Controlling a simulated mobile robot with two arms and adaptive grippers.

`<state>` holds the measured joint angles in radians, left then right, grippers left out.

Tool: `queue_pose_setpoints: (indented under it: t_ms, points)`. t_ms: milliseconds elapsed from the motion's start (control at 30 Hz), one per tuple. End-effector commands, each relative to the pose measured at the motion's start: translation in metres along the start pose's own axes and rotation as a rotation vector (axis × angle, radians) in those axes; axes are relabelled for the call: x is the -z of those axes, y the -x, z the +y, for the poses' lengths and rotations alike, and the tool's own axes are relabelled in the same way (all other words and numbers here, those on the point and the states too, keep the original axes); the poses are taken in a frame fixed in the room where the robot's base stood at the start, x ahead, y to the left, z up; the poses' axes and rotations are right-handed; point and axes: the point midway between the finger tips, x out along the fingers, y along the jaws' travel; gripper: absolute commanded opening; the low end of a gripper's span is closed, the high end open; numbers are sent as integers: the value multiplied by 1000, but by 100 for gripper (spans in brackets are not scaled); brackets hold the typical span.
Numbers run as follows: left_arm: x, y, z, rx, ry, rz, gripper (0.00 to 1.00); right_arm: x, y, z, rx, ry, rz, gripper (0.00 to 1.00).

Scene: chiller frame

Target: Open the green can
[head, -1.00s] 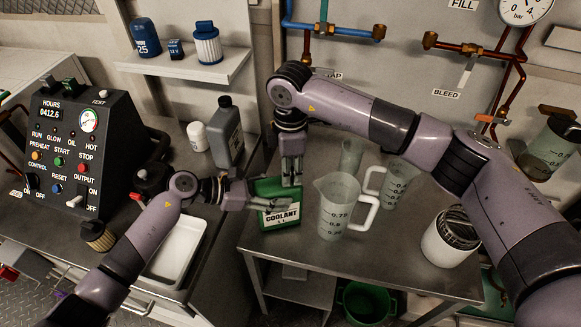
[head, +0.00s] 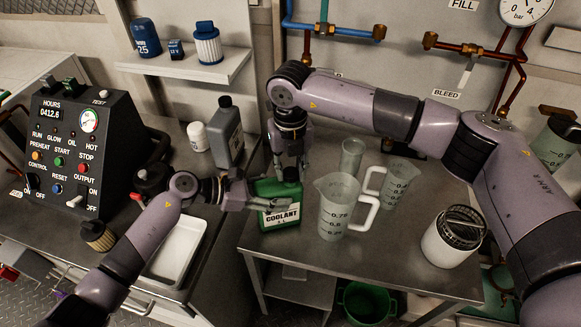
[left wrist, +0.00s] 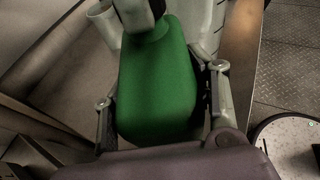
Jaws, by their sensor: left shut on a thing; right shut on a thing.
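The green can (head: 281,217), labelled COOLANT, stands upright at the left front of the metal table. It fills the middle of the left wrist view (left wrist: 158,90). My left gripper (head: 268,203) is shut around the can's body from the left, with a finger on each side in the left wrist view. My right gripper (head: 289,172) points down onto the top of the can and is shut at its neck. The cap is hidden by the right gripper's fingers, so I cannot tell whether it has loosened.
Clear measuring jugs (head: 340,205) stand right of the can, close to the right gripper. A white tub with a dark top (head: 448,250) is at the table's right. A grey bottle (head: 228,130) and white tray (head: 176,250) are on the left bench.

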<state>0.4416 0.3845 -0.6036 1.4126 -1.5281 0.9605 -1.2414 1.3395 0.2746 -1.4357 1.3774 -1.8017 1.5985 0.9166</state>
Motion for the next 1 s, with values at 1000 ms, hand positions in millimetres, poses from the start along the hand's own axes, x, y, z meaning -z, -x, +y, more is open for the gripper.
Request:
queue_pose_setpoints:
  t_ms: [1000]
  points:
    - [-1, 0, 0, 1, -2, -1, 0, -1, 2, -1, 4, 2026, -5, 0]
